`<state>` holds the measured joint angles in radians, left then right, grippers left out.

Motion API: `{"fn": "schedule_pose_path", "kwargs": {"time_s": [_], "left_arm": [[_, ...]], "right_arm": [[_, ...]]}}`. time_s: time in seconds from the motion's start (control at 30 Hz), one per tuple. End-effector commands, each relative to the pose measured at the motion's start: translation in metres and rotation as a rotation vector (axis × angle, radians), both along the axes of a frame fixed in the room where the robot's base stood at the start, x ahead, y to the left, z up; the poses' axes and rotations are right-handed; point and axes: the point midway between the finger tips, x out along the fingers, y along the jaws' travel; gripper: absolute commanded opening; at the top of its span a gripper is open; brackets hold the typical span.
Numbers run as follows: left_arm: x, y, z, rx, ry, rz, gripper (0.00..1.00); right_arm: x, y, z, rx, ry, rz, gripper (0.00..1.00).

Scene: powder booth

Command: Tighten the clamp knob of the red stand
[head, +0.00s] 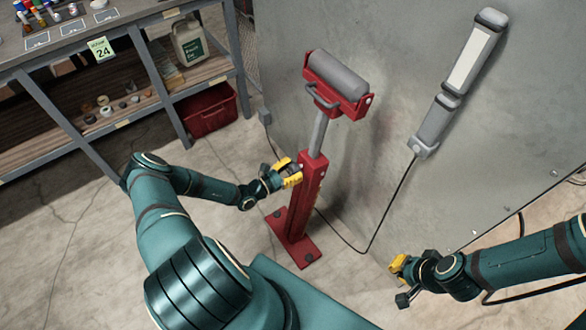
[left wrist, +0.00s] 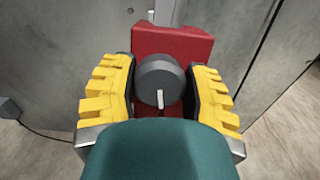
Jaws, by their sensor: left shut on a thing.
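The red stand (head: 306,196) stands upright on the floor by the grey wall, with a grey roller (head: 338,75) on top of its silver post. Its clamp knob (left wrist: 160,82) is dark grey and round with a white mark pointing down, in front of the red post in the left wrist view. My left gripper (head: 293,174) is shut on the knob, its yellow-padded fingers (left wrist: 160,95) on either side of it. In the head view the knob is hidden by the gripper. My right gripper (head: 399,277) hangs at the lower right, away from the stand; its finger gap is unclear.
A long grey lamp (head: 462,80) is on the wall, its black cable (head: 392,205) running down behind the stand. A metal shelf (head: 150,85) and a red crate (head: 208,110) are at the left. The floor left of the stand is clear.

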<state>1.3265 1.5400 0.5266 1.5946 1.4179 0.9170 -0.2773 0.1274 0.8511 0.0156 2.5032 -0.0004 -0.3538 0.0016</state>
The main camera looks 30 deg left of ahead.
Motion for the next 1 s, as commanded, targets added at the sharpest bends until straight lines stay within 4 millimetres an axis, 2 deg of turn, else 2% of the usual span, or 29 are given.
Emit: {"fn": "schedule_pose_path", "kwargs": {"time_s": [0.67,1.0], "left_arm": [[-0.001,-0.002,0.002,0.529,-0.219,-0.091,0.13],[-0.001,-0.002,0.001,0.823,-0.341,-0.141,0.13]], "right_arm": [[-0.007,0.001,0.037,0.003,0.016,0.004,0.0],[-0.001,0.0,0.054,0.0,0.003,-0.006,0.0]]}}
